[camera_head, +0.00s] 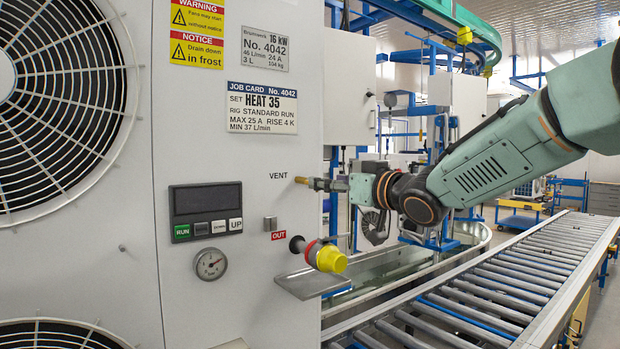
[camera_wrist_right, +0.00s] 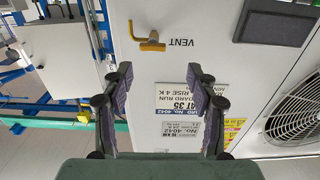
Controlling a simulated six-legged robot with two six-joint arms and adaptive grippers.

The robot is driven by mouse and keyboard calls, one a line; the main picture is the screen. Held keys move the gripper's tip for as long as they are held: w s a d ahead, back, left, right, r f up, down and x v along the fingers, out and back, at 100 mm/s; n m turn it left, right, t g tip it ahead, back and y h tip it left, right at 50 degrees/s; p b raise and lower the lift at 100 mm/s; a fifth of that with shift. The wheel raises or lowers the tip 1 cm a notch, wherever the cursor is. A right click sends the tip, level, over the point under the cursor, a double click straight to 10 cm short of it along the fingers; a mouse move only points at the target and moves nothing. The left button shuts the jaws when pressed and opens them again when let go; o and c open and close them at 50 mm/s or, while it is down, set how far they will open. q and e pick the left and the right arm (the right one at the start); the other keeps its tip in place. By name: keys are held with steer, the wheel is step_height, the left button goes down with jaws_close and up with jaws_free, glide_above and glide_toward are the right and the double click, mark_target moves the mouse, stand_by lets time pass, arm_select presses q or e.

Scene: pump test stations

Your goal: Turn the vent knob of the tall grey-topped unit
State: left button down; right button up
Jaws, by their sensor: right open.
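The unit's pale front panel (camera_head: 240,140) fills the left of the head view; its top is out of view. The vent knob (camera_head: 303,181) is a small brass fitting right of the VENT label. In the wrist view, which is upside down, the vent knob (camera_wrist_right: 150,42) shows as a yellow-brass lever on a stem. My right gripper (camera_head: 338,185) comes in from the right at the knob's height; its fingers look small there. In the wrist view the right gripper (camera_wrist_right: 167,72) is open and empty. The knob lies beyond its fingertips, left of centre. My left gripper is not in view.
Below the vent are a red and yellow capped outlet (camera_head: 322,256) and a small metal shelf (camera_head: 312,283) sticking out. A display panel (camera_head: 206,208) and gauge (camera_head: 210,263) sit left. A roller conveyor (camera_head: 500,285) runs at the right.

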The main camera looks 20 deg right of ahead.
mark_target(306, 179)
steer(key=x, duration=0.2)
steer(key=p+x, duration=0.1)
steer(key=x, duration=0.1)
steer(key=p+x, duration=0.1)
steer(key=x, duration=0.1)
steer(key=shift+w+d+f, duration=0.1)
steer(key=shift+d+f, duration=0.05)
steer(key=shift+d, duration=0.25)
steer(key=shift+w+a, duration=0.2)
steer(key=shift+a, duration=0.15)
steer(key=shift+w+d+f, duration=0.1)
steer(key=shift+d+f, duration=0.05)
steer(key=shift+d, duration=0.65)
steer(key=shift+c, duration=1.1)
steer(key=shift+a, duration=0.6)
steer(key=c, duration=0.4)
steer(key=shift+d, duration=0.35)
steer(key=c, duration=0.3)
steer(key=shift+c, duration=1)
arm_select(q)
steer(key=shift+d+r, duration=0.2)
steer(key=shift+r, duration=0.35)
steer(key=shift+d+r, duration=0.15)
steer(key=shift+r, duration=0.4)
arm_select(e)
steer(key=shift+a, duration=0.15)
